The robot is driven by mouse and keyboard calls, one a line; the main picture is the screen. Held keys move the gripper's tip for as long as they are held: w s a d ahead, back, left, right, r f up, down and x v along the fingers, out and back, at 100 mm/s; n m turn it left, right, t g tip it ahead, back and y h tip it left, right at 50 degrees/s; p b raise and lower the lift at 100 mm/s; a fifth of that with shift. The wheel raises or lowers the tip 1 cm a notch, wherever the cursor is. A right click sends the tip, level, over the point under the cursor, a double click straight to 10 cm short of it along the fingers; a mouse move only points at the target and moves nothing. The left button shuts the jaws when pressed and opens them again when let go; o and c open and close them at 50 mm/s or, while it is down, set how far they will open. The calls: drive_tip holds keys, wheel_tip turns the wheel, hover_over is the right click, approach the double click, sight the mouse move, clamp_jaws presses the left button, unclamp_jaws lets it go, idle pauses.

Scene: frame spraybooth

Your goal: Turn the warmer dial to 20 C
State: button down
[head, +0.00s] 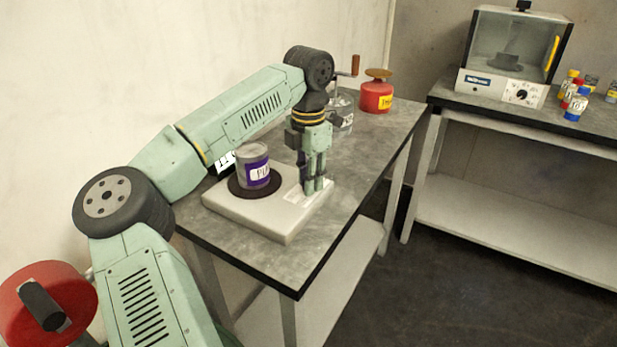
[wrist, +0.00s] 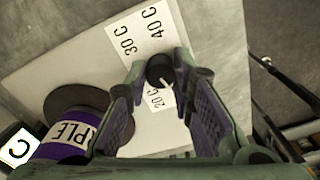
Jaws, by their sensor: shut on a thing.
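The warmer (head: 255,216) is a flat white box on the grey table, and its body also shows in the wrist view (wrist: 62,87). Its dial (wrist: 160,68) is a small black knob with a light pointer mark. Labels 20 C, 30 C and 40 C are printed around the dial; the pointer appears to aim toward the 20 C label (wrist: 158,98). My gripper (head: 314,187) points down over the warmer's right part, with its fingers closed around the dial. In the head view the fingers hide the dial. A purple-labelled tin (head: 256,168) stands on the warmer's dark round plate (head: 236,189).
A red can (head: 376,95) and a grey container with a crank (head: 343,105) stand farther back on the table. A second bench at right holds a glass-fronted booth (head: 508,55) and several small paint jars (head: 575,105). The table's front right corner is clear.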

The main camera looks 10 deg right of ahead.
drive_tip(key=shift+m, duration=0.3)
drive_tip(key=m+p, duration=0.1)
drive_tip(key=m, duration=0.3)
drive_tip(key=shift+m, duration=0.4)
drive_tip(key=m+p, duration=0.1)
drive_tip(key=m, duration=0.4)
drive_tip(key=shift+m, duration=0.3)
drive_tip(key=c, duration=1.4)
unclamp_jaws()
drive_tip(key=shift+o, duration=0.2)
